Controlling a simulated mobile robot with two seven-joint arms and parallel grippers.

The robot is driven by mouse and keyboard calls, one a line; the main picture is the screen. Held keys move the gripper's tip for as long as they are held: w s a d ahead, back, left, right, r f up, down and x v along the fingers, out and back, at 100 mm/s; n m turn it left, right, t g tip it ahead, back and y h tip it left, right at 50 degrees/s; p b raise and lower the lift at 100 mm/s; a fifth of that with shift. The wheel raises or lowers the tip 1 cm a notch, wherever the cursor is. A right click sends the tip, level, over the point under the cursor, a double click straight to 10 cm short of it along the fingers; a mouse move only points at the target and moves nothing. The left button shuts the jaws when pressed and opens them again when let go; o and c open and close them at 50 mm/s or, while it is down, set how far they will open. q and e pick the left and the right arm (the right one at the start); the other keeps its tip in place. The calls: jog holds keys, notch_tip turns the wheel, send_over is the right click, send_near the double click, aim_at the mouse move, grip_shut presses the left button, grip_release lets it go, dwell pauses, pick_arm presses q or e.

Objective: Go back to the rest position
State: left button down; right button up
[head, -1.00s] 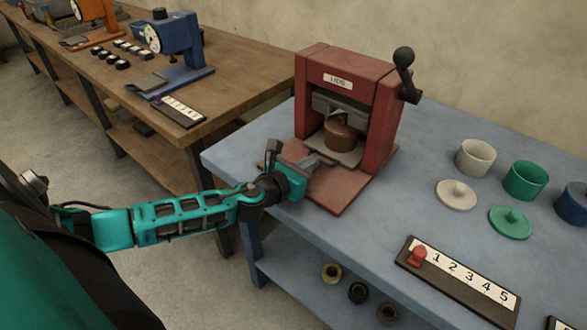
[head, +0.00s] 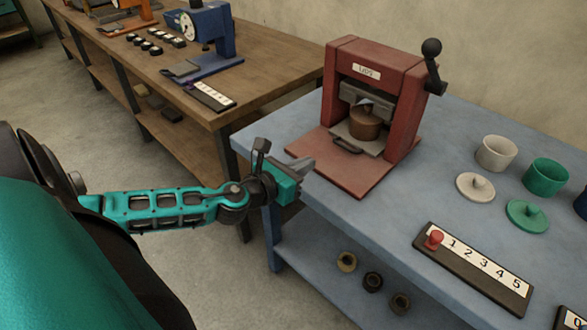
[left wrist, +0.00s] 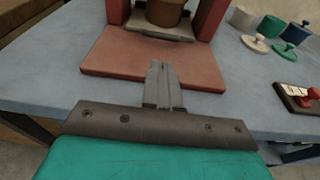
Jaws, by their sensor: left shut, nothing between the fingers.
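My left gripper (head: 303,166) is in the head view, over the near left edge of the blue table (head: 330,220), in front of the red press. Its fingers (left wrist: 162,85) are together and empty in the left wrist view, pointing at the press's base plate. The red press (head: 375,100) stands on the table with its black lever at the upper right. A brown pot (head: 366,122) sits inside it on a grey plate with a handle; the pot also shows in the left wrist view (left wrist: 165,12). My right gripper is not in view.
A white pot (head: 496,153) and a green pot (head: 549,172) stand at the right, with a white lid (head: 476,187) and a green lid (head: 528,214) before them. A numbered board (head: 475,270) with a red peg lies near the front edge. A wooden bench (head: 270,70) stands behind.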

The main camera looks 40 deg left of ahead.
pick_arm(q)
jog(key=shift+v, duration=1.5)
